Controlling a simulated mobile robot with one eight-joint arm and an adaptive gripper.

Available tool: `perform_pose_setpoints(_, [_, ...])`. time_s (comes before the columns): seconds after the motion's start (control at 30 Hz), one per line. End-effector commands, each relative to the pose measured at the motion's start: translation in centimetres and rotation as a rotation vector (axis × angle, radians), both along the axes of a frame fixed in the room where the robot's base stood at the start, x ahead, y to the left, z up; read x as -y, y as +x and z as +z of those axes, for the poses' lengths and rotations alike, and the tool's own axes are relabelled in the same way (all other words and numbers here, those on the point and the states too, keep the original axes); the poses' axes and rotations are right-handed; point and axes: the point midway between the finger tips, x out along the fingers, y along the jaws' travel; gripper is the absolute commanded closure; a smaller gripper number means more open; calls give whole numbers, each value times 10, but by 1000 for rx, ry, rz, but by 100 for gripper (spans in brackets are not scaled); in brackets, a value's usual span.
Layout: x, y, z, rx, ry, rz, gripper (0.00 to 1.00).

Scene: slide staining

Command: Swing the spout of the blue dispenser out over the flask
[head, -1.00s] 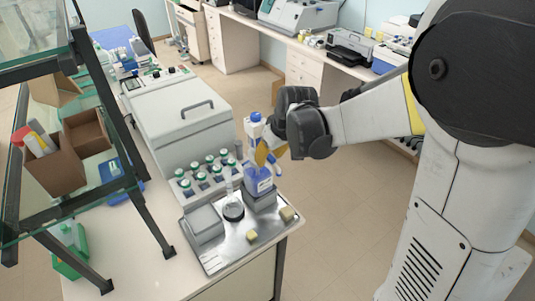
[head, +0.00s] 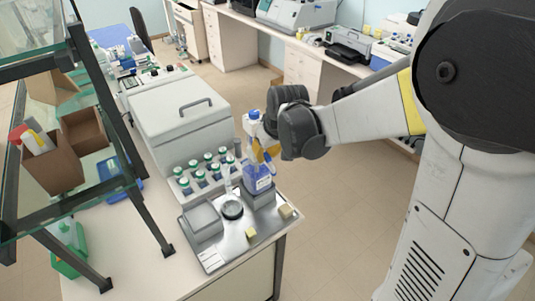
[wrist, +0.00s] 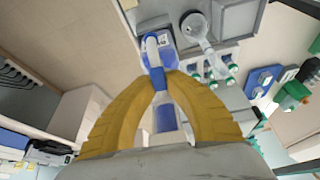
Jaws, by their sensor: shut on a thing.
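The blue dispenser (head: 257,180) is a bottle of blue liquid with a white label. It stands upright on a grey block on the metal tray (head: 212,260), with a white and blue head on top. The clear flask (head: 232,209) stands left of it on a dark round base; it also shows in the wrist view (wrist: 196,28). The fingers partly hide the dispenser head.
A rack of several green-capped bottles (head: 207,171) stands behind the flask. A grey box (head: 201,220) and small yellowish blocks (head: 251,234) sit on the tray. A shelf frame (head: 135,180) rises at left. Floor is free right of the bench.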

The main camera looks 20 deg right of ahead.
Motion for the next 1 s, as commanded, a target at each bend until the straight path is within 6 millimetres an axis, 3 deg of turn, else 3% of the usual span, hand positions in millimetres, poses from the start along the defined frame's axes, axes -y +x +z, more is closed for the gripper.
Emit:
perform_pose_setpoints(0.47, [-29, 0, -2, -1, -1, -418, 100])
perform_pose_setpoints(1.0, [-58, 16, -1, -1, -1, -934, 100])
